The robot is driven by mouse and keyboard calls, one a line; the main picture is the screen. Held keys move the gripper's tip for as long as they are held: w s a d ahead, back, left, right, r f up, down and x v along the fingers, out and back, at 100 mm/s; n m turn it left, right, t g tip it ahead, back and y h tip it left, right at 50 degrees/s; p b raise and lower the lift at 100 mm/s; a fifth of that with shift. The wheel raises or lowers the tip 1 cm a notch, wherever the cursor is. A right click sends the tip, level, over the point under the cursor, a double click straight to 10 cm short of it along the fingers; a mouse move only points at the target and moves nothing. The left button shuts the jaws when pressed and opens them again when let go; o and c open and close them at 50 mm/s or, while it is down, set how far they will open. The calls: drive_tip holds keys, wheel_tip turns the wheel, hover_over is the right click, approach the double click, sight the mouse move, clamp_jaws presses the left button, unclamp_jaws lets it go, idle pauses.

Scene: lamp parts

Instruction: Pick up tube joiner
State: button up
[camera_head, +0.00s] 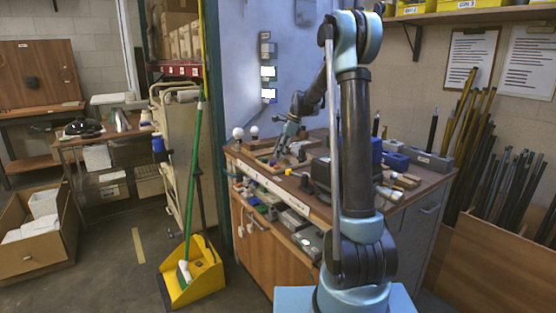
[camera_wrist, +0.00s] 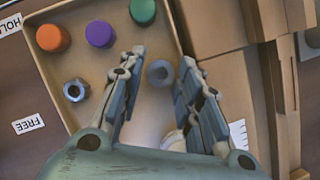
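My gripper (camera_wrist: 162,58) is open, its two fingers spread above a shallow tan tray (camera_wrist: 185,32). A grey round metal part (camera_wrist: 160,74) with an opening lies in the tray and shows between the fingers. A grey hexagonal, nut-like part (camera_wrist: 76,90) with a hole lies left of the fingers. I cannot tell for certain which of these two is the tube joiner. Neither is visibly gripped. In the head view my gripper (camera_head: 284,140) is low over the workbench, too small to show its fingers clearly.
Orange (camera_wrist: 52,38), purple (camera_wrist: 100,34) and green (camera_wrist: 143,11) caps lie along the tray's far side. A pale round object (camera_wrist: 173,141) is partly hidden by my gripper. Wooden compartments (camera_wrist: 215,75) stand to the right. Blue bins (camera_head: 396,161) are on the workbench.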

clamp_jaws()
drive_tip(key=shift+r, duration=0.1)
